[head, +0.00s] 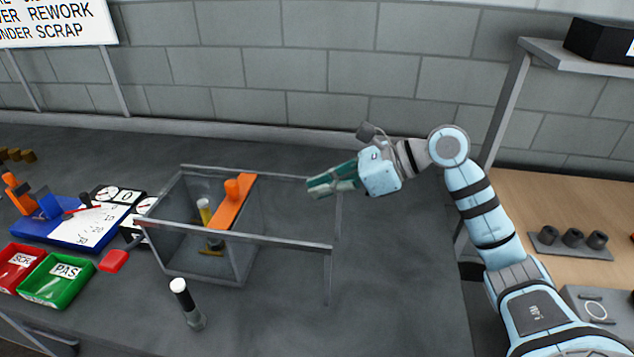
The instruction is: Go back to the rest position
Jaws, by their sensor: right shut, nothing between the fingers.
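My right gripper (333,181) is shut and empty. It is held in the air above the right end of the grey-framed clear box (290,243), pointing left. My right arm comes in from the lower right and bends at a raised elbow. An orange bar with a knob (233,200) lies across the top of the box, apart from my gripper. A yellow and dark upright piece (205,213) stands inside the box, partly hidden behind the frame. My left gripper is not in view.
Red (18,266) and green (58,279) bins and a blue fixture (65,231) are at left. A wooden table (560,205) with a rack of dark cylinders (572,246) is at right. Grey bench right of the box is clear.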

